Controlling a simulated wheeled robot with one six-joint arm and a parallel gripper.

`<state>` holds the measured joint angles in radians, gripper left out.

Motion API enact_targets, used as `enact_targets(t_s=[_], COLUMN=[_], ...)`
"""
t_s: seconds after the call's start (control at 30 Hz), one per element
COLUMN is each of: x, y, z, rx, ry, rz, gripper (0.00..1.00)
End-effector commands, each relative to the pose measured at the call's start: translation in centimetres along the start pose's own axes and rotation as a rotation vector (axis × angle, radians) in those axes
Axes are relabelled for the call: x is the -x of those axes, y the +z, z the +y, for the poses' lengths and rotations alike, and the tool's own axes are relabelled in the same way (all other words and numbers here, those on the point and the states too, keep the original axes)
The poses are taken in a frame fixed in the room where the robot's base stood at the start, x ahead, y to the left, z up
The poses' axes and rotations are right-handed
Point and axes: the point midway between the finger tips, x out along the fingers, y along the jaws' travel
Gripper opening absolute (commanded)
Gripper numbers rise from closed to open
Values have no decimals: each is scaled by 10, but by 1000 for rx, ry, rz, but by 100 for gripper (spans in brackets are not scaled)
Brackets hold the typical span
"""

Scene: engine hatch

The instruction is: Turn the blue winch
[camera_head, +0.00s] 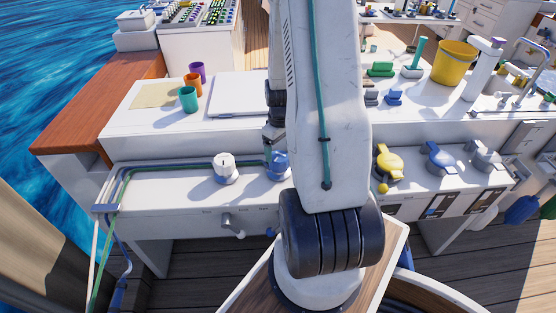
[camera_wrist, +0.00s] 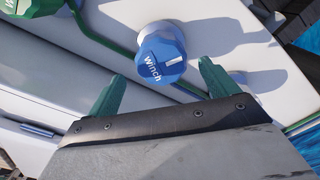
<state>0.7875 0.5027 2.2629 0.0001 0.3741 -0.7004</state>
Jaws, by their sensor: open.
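The blue winch (camera_wrist: 160,50) is a round knob with a flat grip bar, a white line and the word "winch" on it. In the wrist view it sits on a white base just ahead of my gripper (camera_wrist: 161,72). The two green fingers are spread wide, one on each side of the knob's near edge, with visible gaps and nothing between them. In the head view the winch (camera_head: 279,160) is on the white console, partly hidden by my arm.
A white knob (camera_head: 225,168) stands left of the winch. A green knob (camera_wrist: 28,6) shows at the wrist view's top left corner. A green hose (camera_wrist: 108,41) runs behind the winch. Yellow valve (camera_head: 387,163) and blue valve (camera_head: 440,158) are to the right.

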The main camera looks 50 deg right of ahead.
Motion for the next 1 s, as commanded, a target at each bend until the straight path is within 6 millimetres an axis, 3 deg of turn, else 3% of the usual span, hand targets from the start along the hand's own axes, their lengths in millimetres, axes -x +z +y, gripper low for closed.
enact_targets(t_s=[0.1, 0.3, 0.7, 0.87, 1.0], x=[-22, -46, -54, -54, -54], y=[0, 0, 0, 1, 1], z=[-1, -1, 0, 0, -6], rx=[0, -1, -3, -3, -3], ry=[-3, -2, -1, -1, -1], rz=[-4, -3, -1, -1, -2], gripper=[86, 86, 86, 42, 45])
